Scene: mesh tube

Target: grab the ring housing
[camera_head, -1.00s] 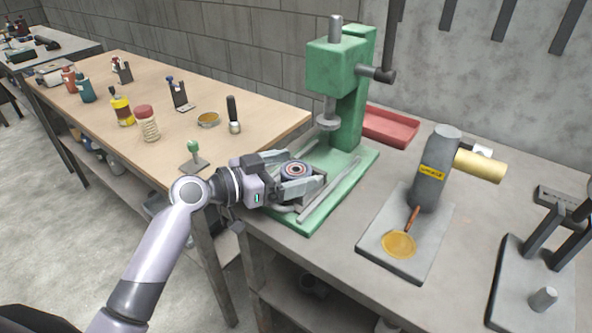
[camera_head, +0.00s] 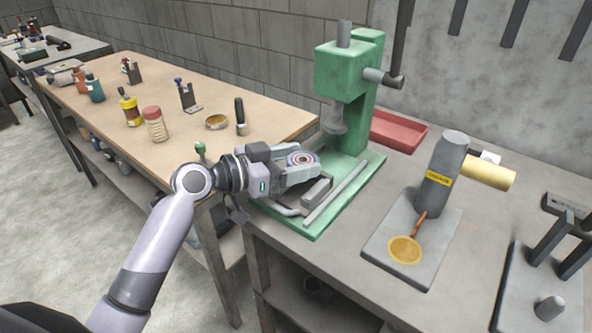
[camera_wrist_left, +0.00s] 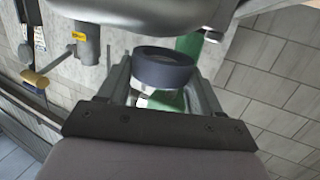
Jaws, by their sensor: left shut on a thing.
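The ring housing (camera_head: 302,159) is a round dark ring with a pale face and a dark centre. My left gripper (camera_head: 299,166) is shut on it, one finger on each side, and holds it above the base of the green press. In the left wrist view the dark ring housing (camera_wrist_left: 163,67) sits between the fingertips of my left gripper (camera_wrist_left: 160,82), with a light metal part showing just below it. My right gripper is not in view.
The green arbor press (camera_head: 350,75) stands just behind the gripper, its ram above and to the right. A red tray (camera_head: 398,131) lies behind it. A grey stand with a yellow label (camera_head: 441,175) is to the right. The wooden bench (camera_head: 185,135) holds bottles and small tools.

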